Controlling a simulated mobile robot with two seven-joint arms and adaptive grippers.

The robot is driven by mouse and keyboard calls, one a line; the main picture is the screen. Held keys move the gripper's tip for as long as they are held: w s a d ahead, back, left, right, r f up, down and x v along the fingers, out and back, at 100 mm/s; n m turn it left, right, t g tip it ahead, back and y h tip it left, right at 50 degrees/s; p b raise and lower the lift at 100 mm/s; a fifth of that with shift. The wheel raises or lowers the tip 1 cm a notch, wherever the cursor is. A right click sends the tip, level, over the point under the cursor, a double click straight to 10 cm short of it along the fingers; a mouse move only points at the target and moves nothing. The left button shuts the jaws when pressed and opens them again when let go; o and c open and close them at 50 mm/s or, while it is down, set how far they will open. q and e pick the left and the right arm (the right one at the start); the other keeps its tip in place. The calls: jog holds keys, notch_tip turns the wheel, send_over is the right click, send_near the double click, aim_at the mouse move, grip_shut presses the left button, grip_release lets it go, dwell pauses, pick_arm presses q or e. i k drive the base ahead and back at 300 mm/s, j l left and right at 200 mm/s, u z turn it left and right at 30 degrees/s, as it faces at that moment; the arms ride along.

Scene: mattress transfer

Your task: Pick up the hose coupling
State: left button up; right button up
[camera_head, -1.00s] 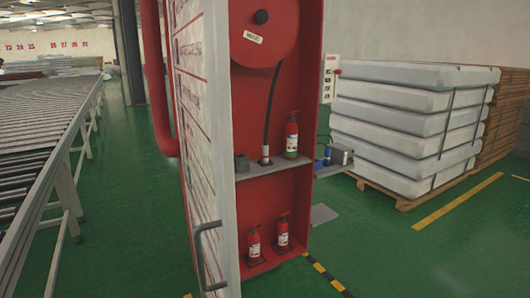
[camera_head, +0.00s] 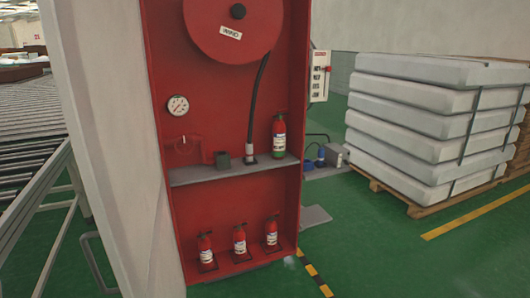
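A black hose (camera_head: 258,105) hangs from the red reel (camera_head: 235,25) in the open red cabinet. Its lower end has a silver-grey fitting (camera_head: 250,153), which looks like the hose coupling, upright at the grey shelf (camera_head: 200,177). A red and green extinguisher (camera_head: 279,137) stands on the shelf right of the fitting. Neither of my grippers is in view.
Several small red extinguishers, one in the middle (camera_head: 240,240), stand on the cabinet floor. A pressure gauge (camera_head: 178,105) is on the back wall. Stacked mattresses (camera_head: 430,120) stand at right. Green floor (camera_head: 370,245) in front is clear.

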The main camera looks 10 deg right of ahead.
aim_at(250, 148)
jog(key=i+l+u, duration=0.1)
jog(key=l, duration=0.25)
jog(key=i+l+u, duration=0.1)
jog(key=i+l, duration=0.2)
jog(key=i+l+u, duration=0.1)
jog(key=l, duration=0.35)
jog(key=i+l+u, duration=0.1)
jog(key=i+l, duration=0.15)
jog(key=l, duration=0.15)
jog(key=i+l+u, duration=0.1)
jog(key=l, duration=0.3)
jog(key=i+l+u, duration=0.15)
jog(key=l, duration=0.25)
